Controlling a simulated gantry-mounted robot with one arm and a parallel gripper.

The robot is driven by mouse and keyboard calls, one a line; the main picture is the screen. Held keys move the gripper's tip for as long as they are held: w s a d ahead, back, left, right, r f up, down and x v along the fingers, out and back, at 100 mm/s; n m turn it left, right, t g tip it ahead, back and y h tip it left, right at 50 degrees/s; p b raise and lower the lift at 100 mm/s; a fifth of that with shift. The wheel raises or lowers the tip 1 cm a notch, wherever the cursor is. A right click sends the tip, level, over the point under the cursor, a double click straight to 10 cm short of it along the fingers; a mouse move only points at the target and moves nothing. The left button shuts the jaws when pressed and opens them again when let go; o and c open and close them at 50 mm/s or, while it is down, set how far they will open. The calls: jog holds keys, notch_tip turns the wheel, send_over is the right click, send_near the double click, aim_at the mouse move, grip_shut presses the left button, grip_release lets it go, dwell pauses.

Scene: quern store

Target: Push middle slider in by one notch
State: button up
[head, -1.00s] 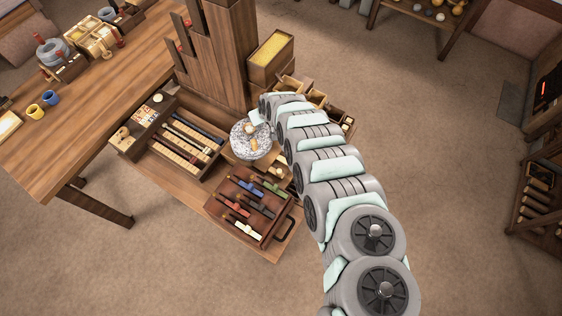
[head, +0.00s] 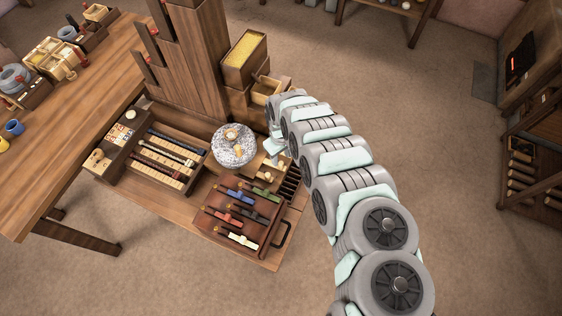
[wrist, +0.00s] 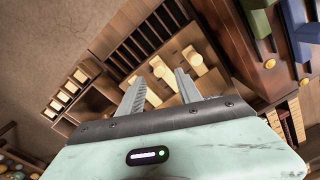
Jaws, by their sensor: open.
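My gripper (head: 277,150) is open, just right of the round speckled stone in the head view. In the wrist view its two fingers (wrist: 160,78) are apart, over a wooden box (wrist: 112,38) with a row of dark slots. Cream pieces (wrist: 192,56) in this box lie beyond and between the fingertips; I cannot tell if any is touched. The slotted box also shows in the head view (head: 291,188), partly hidden by my arm. Which set holds the task's slider is unclear.
The speckled stone (head: 234,146) stands close left of my gripper. A red-brown board (head: 207,222) with several coloured levers lies in front. A tall wooden stand (head: 192,60) and a yellow-filled box (head: 244,57) rise behind. Open floor lies to the right.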

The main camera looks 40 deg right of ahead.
aim_at(281, 163)
notch_tip(281, 163, down, 4)
jog(key=shift+w+r+b, duration=0.1)
jog(key=shift+b, duration=0.35)
jog(key=shift+f, duration=0.35)
jog(key=shift+c, duration=0.2)
grip_shut()
dwell(0.8)
